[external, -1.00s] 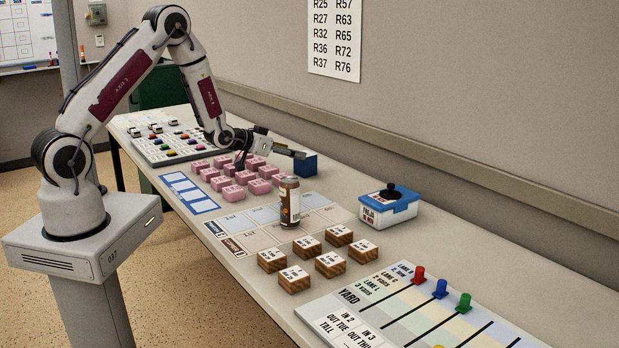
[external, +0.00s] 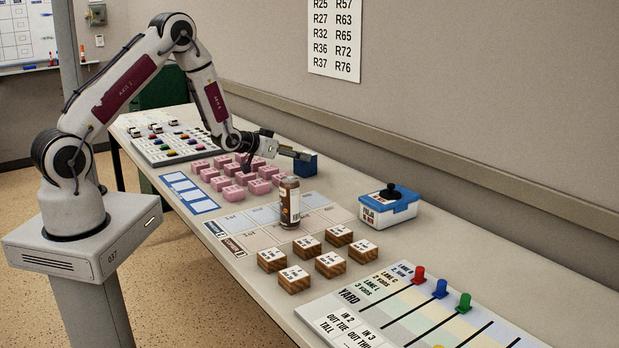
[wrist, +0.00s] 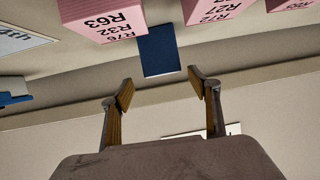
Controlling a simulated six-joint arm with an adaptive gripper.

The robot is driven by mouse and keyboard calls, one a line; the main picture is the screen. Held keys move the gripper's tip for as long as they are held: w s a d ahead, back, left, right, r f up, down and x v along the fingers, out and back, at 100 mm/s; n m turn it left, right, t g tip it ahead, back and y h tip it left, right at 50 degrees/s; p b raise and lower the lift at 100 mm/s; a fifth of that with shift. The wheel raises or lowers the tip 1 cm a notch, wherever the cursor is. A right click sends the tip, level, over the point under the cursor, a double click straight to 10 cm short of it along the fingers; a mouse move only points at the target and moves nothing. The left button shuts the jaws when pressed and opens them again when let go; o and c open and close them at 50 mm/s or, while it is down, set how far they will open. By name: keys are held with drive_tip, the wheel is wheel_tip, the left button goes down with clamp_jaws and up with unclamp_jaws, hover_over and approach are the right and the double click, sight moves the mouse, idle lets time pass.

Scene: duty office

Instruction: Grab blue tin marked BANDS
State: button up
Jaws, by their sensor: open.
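A plain blue box-shaped thing (external: 307,164) stands on the table near the wall, behind the pink blocks; no BANDS marking shows on it. In the wrist view the blue thing (wrist: 158,50) is ahead of the fingertips and roughly centred between them. My gripper (external: 277,157) is beside it, over the back of the pink blocks, and partly covers it in the external view. In the wrist view my gripper (wrist: 161,88) is open with nothing between its fingers.
Pink labelled blocks (external: 233,193) stand close to my gripper. A brown can (external: 290,203), several wooden blocks (external: 331,264) and a blue-and-white box with a black knob (external: 388,212) stand further right. The wall (external: 450,110) runs close behind.

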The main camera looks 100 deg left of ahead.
drive_tip(key=shift+a, duration=0.1)
idle(0.3)
drive_tip(key=shift+x, duration=2.55)
drive_tip(key=shift+s+a, duration=0.15)
drive_tip(key=shift+a, duration=0.05)
drive_tip(key=c, duration=1.3)
